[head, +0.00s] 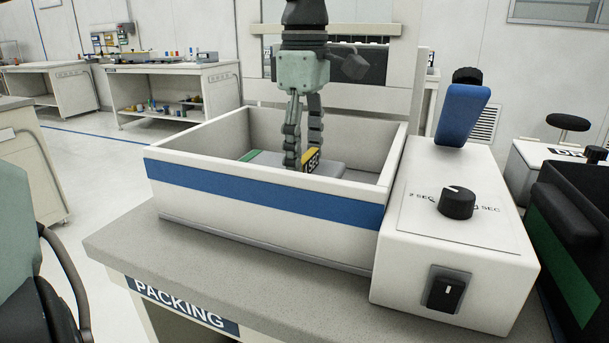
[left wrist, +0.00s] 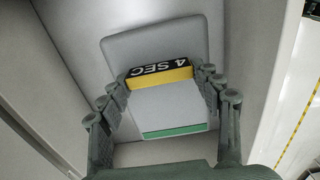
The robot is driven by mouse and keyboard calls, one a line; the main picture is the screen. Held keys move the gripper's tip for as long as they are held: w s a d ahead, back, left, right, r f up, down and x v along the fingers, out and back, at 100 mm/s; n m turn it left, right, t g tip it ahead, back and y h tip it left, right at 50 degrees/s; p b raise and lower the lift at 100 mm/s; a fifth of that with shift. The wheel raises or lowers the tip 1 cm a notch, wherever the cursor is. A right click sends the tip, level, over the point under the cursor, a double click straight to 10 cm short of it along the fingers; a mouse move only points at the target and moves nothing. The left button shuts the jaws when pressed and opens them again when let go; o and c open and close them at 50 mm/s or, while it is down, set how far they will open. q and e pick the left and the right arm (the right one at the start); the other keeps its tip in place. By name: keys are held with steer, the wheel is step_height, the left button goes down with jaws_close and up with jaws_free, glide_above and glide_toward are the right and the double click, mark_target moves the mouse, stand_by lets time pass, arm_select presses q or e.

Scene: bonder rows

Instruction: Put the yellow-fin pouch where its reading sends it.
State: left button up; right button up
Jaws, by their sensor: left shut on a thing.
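The grey pouch (left wrist: 172,106) has a green band at one end and a raised yellow fin (left wrist: 160,80) with a black "4 SEC" label. In the head view the pouch (head: 330,169) is low inside a white bin (head: 180,159) with a blue stripe. My left gripper (head: 301,163) reaches down into the bin and is shut on the fin. Its two fingers stand at the fin's ends in the left wrist view. I cannot tell whether the pouch touches the bin floor. My right gripper is not in view.
A white box (head: 410,275) with a black dial (head: 457,203), "SEC" marks, a blue lever (head: 462,113) and a rocker switch (head: 447,290) stands right of the bin. The grey bench (head: 135,240) carries a "PACKING" sign (head: 180,304). A dark green-striped container (head: 562,255) is farther right.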

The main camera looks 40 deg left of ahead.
arm_select(q)
step_height(320, 180, down, 4)
steer(key=shift+r, duration=0.15)
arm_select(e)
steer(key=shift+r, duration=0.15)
arm_select(q)
steer(key=o, duration=1.4)
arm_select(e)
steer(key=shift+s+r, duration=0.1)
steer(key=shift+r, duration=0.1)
